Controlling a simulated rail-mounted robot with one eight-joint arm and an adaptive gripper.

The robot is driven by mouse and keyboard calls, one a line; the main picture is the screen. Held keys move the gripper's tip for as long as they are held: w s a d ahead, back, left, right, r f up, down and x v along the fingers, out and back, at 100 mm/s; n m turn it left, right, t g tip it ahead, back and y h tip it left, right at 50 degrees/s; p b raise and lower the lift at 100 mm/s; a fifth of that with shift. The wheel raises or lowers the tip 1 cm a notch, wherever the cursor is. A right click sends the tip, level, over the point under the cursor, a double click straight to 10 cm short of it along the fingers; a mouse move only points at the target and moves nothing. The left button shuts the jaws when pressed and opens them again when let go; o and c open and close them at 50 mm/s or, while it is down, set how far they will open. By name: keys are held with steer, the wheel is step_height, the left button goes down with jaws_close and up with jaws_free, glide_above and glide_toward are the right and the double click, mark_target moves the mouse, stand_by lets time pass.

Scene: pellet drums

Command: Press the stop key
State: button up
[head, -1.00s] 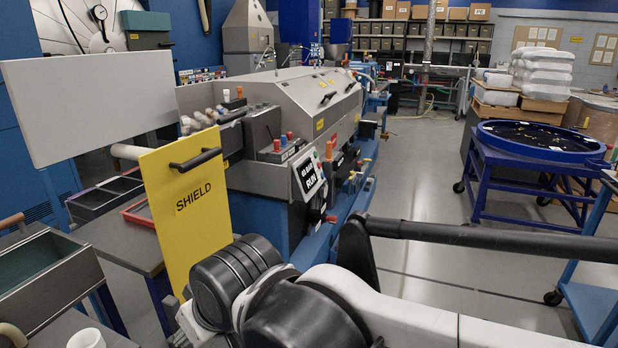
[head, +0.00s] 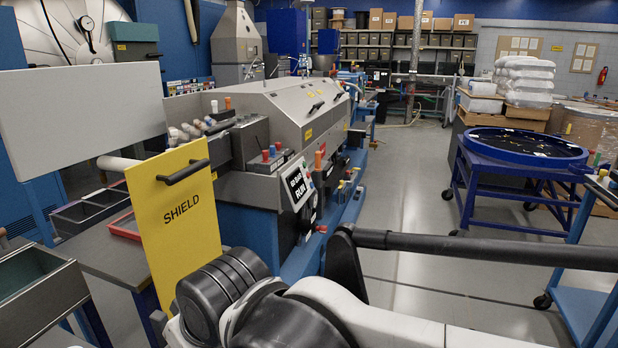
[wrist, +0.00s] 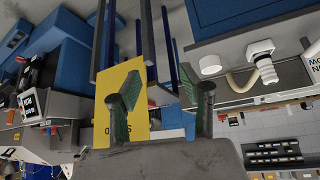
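I cannot make out which control is the stop key. Red-topped and blue-topped knobs (head: 274,153) stand on the machine behind the panel, and more coloured knobs (head: 343,185) sit to its right. My gripper (wrist: 162,92) is open and empty in the wrist view, its two green-padded fingers apart, well away from the panel. It is not visible in the head view.
A yellow SHIELD plate (head: 172,225) with a black handle stands left of the panel, close to my arm. A blue round-topped table (head: 527,148) stands at right, with a blue cart (head: 590,300) nearer. Grey floor (head: 410,215) lies open between machine and table.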

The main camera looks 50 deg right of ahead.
steer(key=shift+c, duration=0.5)
jaws_close()
stand_by(0.8)
